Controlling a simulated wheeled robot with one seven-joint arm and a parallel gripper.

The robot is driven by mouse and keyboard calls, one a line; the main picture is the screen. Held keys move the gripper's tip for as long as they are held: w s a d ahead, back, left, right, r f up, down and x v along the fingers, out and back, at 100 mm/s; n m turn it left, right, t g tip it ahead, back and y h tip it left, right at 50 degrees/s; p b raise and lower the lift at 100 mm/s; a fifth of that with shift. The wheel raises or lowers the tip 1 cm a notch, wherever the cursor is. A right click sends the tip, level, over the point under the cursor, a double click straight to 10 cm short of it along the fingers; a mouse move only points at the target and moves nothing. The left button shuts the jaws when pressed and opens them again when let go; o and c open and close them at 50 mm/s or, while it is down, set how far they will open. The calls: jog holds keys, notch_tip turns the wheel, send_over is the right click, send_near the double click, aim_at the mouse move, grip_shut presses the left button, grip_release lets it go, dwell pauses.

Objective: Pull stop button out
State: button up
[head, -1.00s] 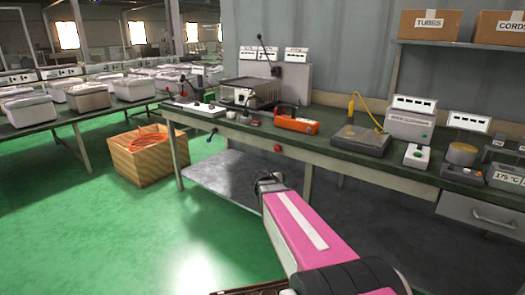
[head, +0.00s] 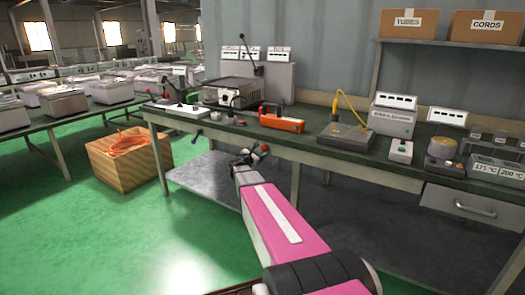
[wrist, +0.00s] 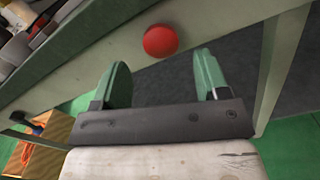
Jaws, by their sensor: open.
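The stop button is a round red knob (wrist: 160,40) on the green front rail of the workbench. In the wrist view it sits ahead of my gripper (wrist: 162,72), in the gap between the two green-faced fingers, seemingly just beyond the tips. The fingers are open and nothing is between them; contact with the button does not show. In the head view the red button (head: 264,147) is small at the bench's front edge, with my gripper (head: 249,157) right beside it and partly overlapping it.
The workbench (head: 340,166) carries an orange device (head: 281,119), a grey plate with a yellow handle (head: 347,135) and several boxes. A lower shelf (head: 205,185) lies beneath. A wooden crate (head: 128,167) stands left on the open green floor.

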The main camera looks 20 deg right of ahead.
aim_at(263, 149)
jog(key=x, duration=0.5)
jog(key=shift+s, duration=0.1)
jog(key=shift+a, duration=0.1)
grip_shut()
jog(key=shift+s+a, duration=0.4)
jog(key=shift+a, duration=0.05)
grip_release()
jog(key=v, duration=1)
jog(key=shift+s+a, duration=0.2)
jog(key=shift+a, duration=0.1)
